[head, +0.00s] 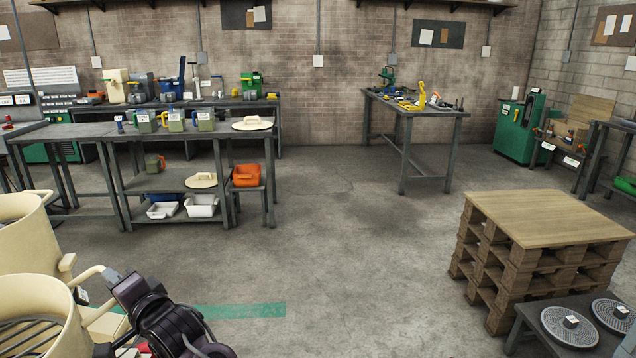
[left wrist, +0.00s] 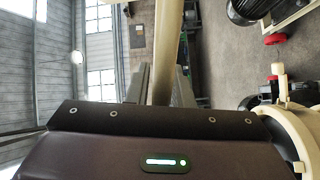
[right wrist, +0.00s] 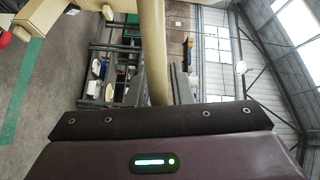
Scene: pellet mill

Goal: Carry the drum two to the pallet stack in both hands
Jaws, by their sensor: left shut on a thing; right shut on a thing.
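A cream drum (head: 40,312), which I take for drum two, is cut off at the lower left of the head view; no number shows on it. My right gripper (head: 112,282) is shut on its side handle (head: 88,275). In the right wrist view the cream handle bar (right wrist: 152,45) runs between the fingers (right wrist: 160,88). My left gripper is outside the head view; in the left wrist view (left wrist: 162,85) it is shut on another cream bar (left wrist: 166,45). The pallet stack (head: 545,218), with a flat wooden top, stands clear at the right of the head view.
A second cream drum (head: 25,235) stands just beyond the held one. A low table with round grey discs (head: 570,326) stands before the pallet stack. A grey workbench (head: 190,135) is at the left and a tool table (head: 415,112) at the back. The middle floor is clear.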

